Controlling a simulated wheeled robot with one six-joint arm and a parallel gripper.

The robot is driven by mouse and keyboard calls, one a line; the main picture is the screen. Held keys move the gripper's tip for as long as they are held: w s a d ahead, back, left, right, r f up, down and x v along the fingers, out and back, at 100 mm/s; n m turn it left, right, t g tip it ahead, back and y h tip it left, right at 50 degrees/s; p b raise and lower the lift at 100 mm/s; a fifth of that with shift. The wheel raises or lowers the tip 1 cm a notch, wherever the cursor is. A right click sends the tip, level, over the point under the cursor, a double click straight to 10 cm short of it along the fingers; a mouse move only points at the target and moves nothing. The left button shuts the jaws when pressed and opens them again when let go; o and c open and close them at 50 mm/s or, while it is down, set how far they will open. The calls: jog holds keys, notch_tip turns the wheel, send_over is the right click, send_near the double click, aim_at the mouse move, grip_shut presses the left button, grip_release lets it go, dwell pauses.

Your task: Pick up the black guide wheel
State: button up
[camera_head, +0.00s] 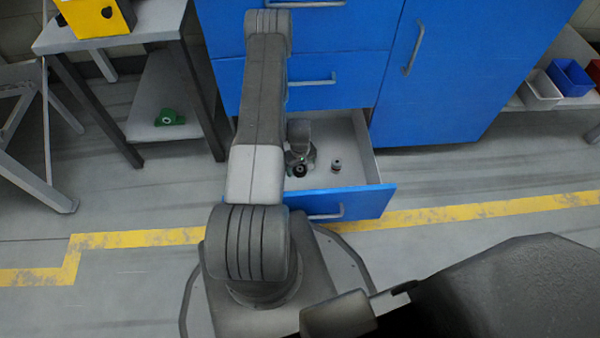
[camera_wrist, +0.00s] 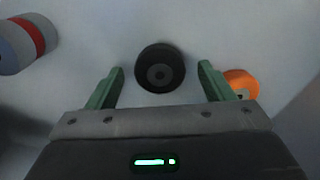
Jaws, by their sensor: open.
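The black guide wheel (camera_wrist: 160,68) lies on the light floor of an open drawer in the wrist view, its round face with a grey hub toward the camera. My gripper (camera_wrist: 161,72) is open, with one green finger on each side of the wheel and gaps between them. The wheel is just beyond or level with the fingertips; I cannot tell the height between them. In the head view, a small dark round thing (camera_head: 299,170) shows beside my gripper in the drawer, partly hidden by my arm.
An orange round part (camera_wrist: 241,83) lies close to the right finger. A grey cylinder with a red band (camera_wrist: 24,44) lies at the upper left. The drawer front (camera_head: 352,203) and side walls bound the space. Another small part (camera_head: 336,166) stands in the drawer.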

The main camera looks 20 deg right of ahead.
jog(key=shift+f, duration=0.15)
jog(key=c, duration=1.1)
